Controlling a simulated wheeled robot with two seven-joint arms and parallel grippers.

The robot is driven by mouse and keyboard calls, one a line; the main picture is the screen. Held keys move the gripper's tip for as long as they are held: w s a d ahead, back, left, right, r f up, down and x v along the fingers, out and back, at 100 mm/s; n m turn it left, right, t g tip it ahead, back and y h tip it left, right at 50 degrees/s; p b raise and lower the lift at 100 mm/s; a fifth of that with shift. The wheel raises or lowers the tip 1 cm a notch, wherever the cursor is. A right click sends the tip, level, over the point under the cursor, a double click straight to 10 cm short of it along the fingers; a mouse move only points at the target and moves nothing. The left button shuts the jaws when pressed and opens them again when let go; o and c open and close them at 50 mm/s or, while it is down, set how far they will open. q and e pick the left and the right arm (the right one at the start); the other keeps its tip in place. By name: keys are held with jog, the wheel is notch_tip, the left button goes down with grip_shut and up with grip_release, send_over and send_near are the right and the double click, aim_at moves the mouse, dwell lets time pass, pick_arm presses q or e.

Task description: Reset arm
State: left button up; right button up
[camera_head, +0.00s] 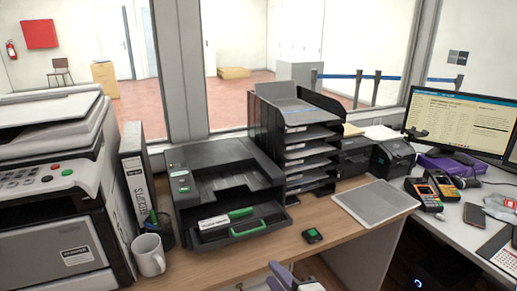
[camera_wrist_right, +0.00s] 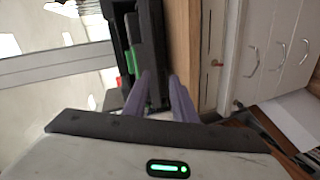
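My right gripper (camera_head: 290,279) shows at the bottom edge of the head view, in front of the wooden counter's front edge. In the right wrist view its two purple fingers (camera_wrist_right: 160,90) stand apart with a gap between them, and nothing is seen held. A black printer (camera_head: 225,180) with green tabs stands on the counter beyond it; a black body with a green tab (camera_wrist_right: 132,55) shows past the fingers in the wrist view. A small black device with a green face (camera_head: 312,236) lies on the counter. My left gripper is in neither view.
A white mug (camera_head: 149,254), a pen cup (camera_head: 162,230) and a binder (camera_head: 139,180) stand left of the printer, beside a large copier (camera_head: 55,190). A paper-tray stack (camera_head: 300,140) and a grey pad (camera_head: 375,203) are right. The front counter around the small device is clear.

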jog(key=s+d+f+m+g+h, duration=0.1)
jog(key=s+d+f+m+g, duration=0.1)
jog(key=s+d+f+m, duration=0.4)
jog(key=s+d+f+m+g+h, duration=0.2)
jog(key=s+d+f+m, duration=0.4)
jog(key=s+f+m, duration=0.5)
jog(key=s+f+g, duration=0.1)
jog(key=s+f, duration=0.2)
jog(key=s, duration=0.5)
jog(key=shift+d+f+m, duration=0.15)
jog(key=shift+f+m, duration=0.15)
jog(key=shift+f, duration=0.1)
